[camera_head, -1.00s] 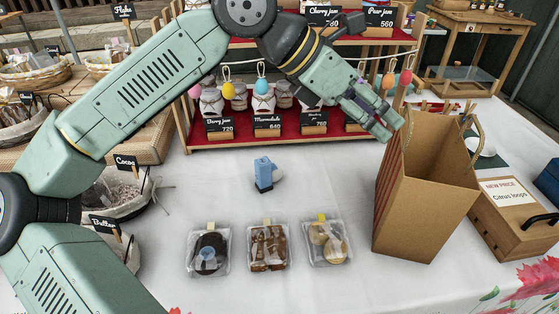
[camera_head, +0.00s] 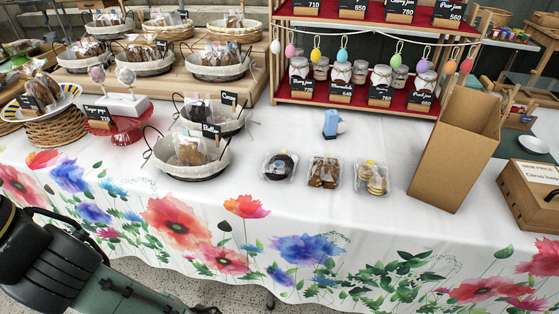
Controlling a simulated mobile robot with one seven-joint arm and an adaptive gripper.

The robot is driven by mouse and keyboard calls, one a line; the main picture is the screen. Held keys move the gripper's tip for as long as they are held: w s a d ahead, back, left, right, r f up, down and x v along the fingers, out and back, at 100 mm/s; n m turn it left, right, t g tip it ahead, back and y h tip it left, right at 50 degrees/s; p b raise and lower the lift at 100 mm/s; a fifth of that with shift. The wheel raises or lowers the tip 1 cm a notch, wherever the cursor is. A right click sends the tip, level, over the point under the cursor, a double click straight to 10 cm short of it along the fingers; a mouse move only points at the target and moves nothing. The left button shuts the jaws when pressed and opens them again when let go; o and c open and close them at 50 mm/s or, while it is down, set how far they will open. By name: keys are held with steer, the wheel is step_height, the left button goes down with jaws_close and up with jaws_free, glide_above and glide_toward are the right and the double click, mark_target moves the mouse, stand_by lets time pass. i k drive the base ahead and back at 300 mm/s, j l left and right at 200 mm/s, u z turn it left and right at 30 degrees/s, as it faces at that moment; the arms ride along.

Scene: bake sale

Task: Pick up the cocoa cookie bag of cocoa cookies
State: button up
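A basket labelled Cocoa (camera_head: 237,124) stands on the white tablecloth left of centre. A clear bag with dark contents (camera_head: 199,110) sits upright in it, which looks like the cocoa cookie bag. A flat clear pack of dark round cookies (camera_head: 279,166) lies on the cloth further right; I cannot tell its label. My gripper is out of view; only part of my arm shows at the lower left, well away from both.
A basket labelled Butter (camera_head: 178,172) stands just in front of the Cocoa one. Beside the dark pack lie a brown pack (camera_head: 323,172) and a pale cookie pack (camera_head: 371,178). A blue object (camera_head: 332,124) stands behind them. A tall paper bag (camera_head: 455,150) and wooden box (camera_head: 530,195) stand right.

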mark_target(278, 164)
steer(key=j+z, duration=0.25)
steer(key=j, duration=0.25)
steer(key=j+z, duration=0.2)
steer(key=j, duration=0.3)
steer(key=k+j+z, duration=0.1)
steer(key=j+z, duration=0.15)
steer(key=j, duration=0.25)
steer(key=k+j+z, duration=0.2)
steer(key=j, duration=0.3)
steer(key=i, duration=0.05)
